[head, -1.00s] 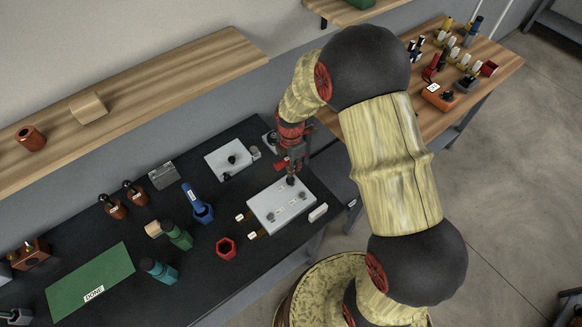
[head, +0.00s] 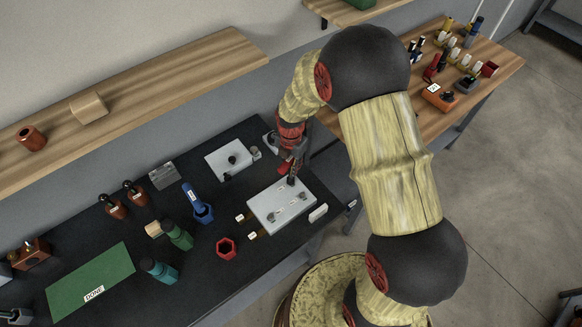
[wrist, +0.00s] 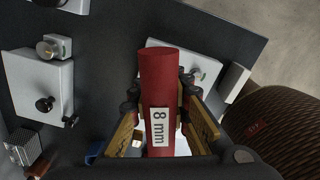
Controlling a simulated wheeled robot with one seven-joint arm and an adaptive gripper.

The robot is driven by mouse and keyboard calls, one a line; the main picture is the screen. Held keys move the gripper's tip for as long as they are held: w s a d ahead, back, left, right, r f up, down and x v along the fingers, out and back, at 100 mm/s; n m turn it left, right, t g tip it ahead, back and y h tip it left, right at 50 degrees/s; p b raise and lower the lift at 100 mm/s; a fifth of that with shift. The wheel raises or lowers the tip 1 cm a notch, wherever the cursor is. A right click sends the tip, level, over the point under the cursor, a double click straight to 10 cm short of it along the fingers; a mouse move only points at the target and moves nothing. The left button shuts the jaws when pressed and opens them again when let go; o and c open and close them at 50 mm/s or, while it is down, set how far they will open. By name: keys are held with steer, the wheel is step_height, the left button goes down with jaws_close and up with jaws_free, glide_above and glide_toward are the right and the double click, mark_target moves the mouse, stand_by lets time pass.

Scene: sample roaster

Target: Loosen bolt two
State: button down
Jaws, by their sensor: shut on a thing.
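My gripper (head: 291,167) is over the far right part of a light grey plate (head: 268,205) on the black bench. In the wrist view, my gripper (wrist: 160,115) is shut on a red cylindrical driver (wrist: 158,70) with a white "8 mm" label (wrist: 159,127). The tool's dark lower end (head: 291,181) is at the plate's far side in the head view; I cannot tell whether it sits on a bolt. Small fittings show on the plate, but which is bolt two is unclear. The tool hides much of the plate in the wrist view.
A second grey plate with a black knob (head: 233,159) stands behind to the left. A red hexagonal holder (head: 226,247), a blue tool in its holder (head: 198,207) and green bottles (head: 178,236) stand left. A white block (head: 318,212) lies close right of the plate.

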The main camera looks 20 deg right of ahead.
mark_target(291, 162)
steer(key=shift+n, duration=0.6)
steer(key=shift+r+m, duration=0.1)
steer(key=shift+m, duration=0.6)
steer(key=shift+r+p, duration=1.05)
steer(key=shift+r, duration=0.55)
steer(key=shift+r+p, duration=1.6)
steer(key=shift+r, duration=0.95)
steer(key=shift+f, duration=0.1)
